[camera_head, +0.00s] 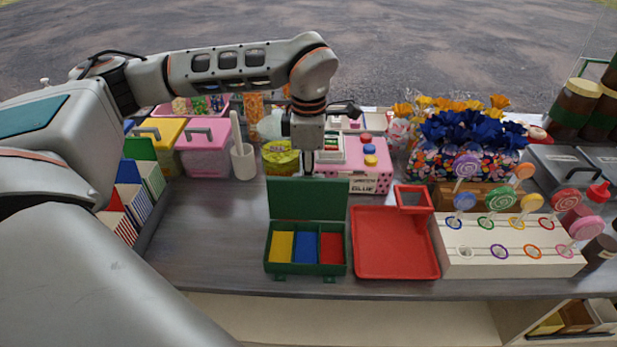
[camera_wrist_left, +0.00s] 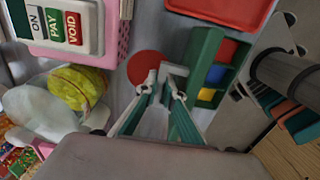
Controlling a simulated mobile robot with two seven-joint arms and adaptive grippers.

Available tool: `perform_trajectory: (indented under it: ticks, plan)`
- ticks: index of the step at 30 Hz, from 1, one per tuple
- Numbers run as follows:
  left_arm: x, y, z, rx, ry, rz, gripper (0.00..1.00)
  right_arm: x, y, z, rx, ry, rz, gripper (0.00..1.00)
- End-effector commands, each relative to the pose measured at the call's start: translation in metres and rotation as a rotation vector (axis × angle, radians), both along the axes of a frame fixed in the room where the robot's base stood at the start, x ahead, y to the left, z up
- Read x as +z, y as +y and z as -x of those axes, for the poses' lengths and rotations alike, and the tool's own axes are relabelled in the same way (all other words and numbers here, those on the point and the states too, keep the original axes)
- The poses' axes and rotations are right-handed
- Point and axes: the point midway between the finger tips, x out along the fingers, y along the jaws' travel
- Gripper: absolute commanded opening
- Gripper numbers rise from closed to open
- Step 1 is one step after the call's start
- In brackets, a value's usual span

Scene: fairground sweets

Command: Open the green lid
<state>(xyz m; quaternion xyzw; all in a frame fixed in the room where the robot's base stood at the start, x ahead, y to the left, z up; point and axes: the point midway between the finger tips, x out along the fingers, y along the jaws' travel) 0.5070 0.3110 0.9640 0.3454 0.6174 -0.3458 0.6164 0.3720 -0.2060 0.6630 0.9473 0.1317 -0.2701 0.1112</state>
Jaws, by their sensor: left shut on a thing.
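The green lid (camera_head: 308,198) stands about upright at the back of the green box (camera_head: 306,269), so the box is open. Yellow, blue and red compartments show inside it. In the left wrist view, the green box (camera_wrist_left: 216,72) is right of centre, beside the lid (camera_wrist_left: 202,48), seen nearly edge-on. My left gripper (camera_head: 308,168) reaches down behind the lid, its fingertips partly hidden by it. In the wrist view my left gripper (camera_wrist_left: 162,84) is shut on a pale grey handle (camera_wrist_left: 176,70) at the lid's outer side. My right gripper is not in view.
A red tray (camera_head: 396,250) lies close right of the box, with a lollipop stand (camera_head: 495,262) beyond it. A pink box (camera_head: 366,178) and a yellow-green container (camera_head: 280,158) stand behind. The table left of the box is clear.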

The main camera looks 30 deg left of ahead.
Motion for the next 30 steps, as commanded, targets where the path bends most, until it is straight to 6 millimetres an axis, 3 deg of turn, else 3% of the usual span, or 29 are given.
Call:
perform_trajectory:
  ticks: [1,3,4,19,23,30]
  plan:
    - [0.0,0.0,0.0,0.0,-0.002,0.0,0.1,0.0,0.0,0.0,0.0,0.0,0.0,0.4]
    - [0.001,0.0,0.0,0.0,-0.002,0.0,0.26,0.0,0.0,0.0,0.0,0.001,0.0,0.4]
    - [0.001,0.0,0.0,0.0,-0.002,0.0,0.28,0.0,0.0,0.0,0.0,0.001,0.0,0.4]
    - [0.001,0.0,0.0,0.0,-0.001,0.0,0.28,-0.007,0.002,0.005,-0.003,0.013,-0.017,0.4]
    - [0.026,0.0,0.0,0.001,-0.005,0.0,0.28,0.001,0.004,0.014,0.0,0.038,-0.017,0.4]
    - [0.059,0.0,0.0,0.001,-0.002,0.0,0.28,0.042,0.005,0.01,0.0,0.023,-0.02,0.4]
